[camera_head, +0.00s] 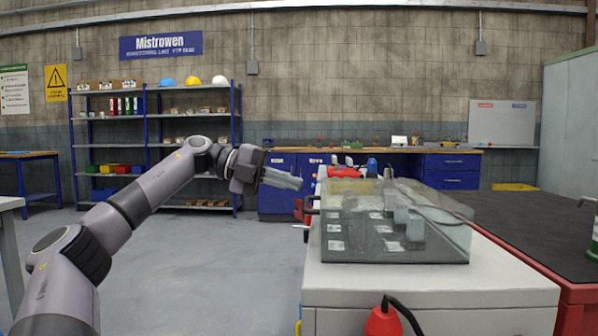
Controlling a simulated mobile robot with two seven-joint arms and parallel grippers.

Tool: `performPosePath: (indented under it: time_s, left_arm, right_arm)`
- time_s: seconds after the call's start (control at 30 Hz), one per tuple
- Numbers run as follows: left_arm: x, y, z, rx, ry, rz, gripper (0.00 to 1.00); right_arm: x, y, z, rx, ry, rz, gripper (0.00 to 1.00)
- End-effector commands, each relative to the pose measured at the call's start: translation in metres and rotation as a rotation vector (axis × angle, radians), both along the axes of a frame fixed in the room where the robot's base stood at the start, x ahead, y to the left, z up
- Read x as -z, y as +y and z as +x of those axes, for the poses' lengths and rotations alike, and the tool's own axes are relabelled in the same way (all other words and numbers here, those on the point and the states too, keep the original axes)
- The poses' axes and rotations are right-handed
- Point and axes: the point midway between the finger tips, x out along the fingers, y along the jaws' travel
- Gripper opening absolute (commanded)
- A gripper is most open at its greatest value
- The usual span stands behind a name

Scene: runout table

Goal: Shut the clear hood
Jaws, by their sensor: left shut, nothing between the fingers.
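The clear hood (450,246) is a smoky, see-through box on the white machine body (420,285). Its walls stand over small pale pieces and grey blocks; I cannot tell whether it sits fully down. Red and dark handle-like parts (306,212) stick out at the left side of the machine. My left gripper (296,183) comes in from the left, shut and empty. In the picture it is just left of the hood's far left corner and above those red parts; I see no contact. My right gripper is out of view.
A red plug with a black cable (383,322) hangs at the machine's front. A dark-topped red table (535,226) stands on the right. A blue workbench (450,172) and blue shelves (160,150) stand behind. The grey floor (220,260) left of the machine is clear.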

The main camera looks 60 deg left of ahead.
Motion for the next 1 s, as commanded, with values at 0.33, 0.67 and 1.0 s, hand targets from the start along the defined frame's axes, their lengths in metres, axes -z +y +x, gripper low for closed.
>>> performPosePath:
  time_s: [0.33,0.67,1.0]
  left_arm:
    - [-0.031,0.036,-0.042,-0.006,-0.005,-0.002,0.00]
    - [-0.041,0.059,-0.071,-0.002,-0.004,-0.001,0.00]
    - [-0.041,0.060,-0.072,0.000,-0.004,-0.001,0.00]
  right_arm:
    - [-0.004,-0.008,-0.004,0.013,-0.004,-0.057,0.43]
    - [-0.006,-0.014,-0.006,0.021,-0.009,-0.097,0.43]
    - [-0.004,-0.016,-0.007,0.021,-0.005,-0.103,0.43]
